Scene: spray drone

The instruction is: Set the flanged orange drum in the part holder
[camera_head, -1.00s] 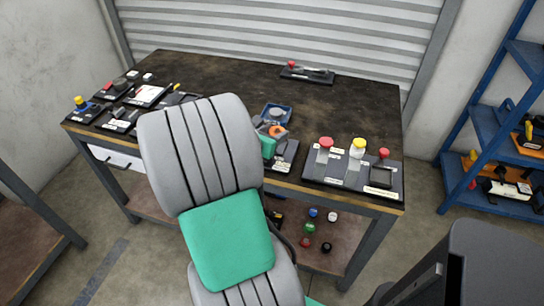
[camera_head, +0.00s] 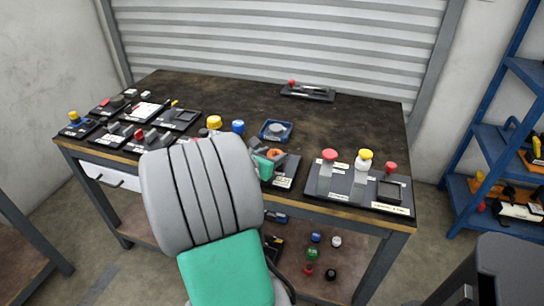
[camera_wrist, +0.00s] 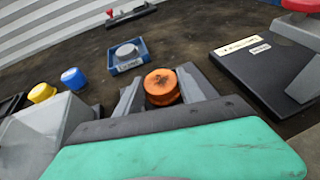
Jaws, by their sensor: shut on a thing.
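The flanged orange drum (camera_wrist: 162,86) sits between the two grey fingers of my gripper (camera_wrist: 158,95), which are shut on it. In the head view the drum (camera_head: 274,154) shows as a small orange patch at the gripper (camera_head: 268,161), partly hidden by my arm, near the table's front edge. I cannot tell which fixture is the part holder, as the labels are too small to read. A blue tray (camera_wrist: 127,58) with a grey round part in it lies beyond the drum; it also shows in the head view (camera_head: 264,136).
A black board (camera_head: 340,190) with red and yellow knobs and a square frame (camera_head: 393,191) stands to the right. A yellow cap (camera_head: 214,122) and a blue cap (camera_head: 238,126) stand left of the tray. Several boards fill the table's left end.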

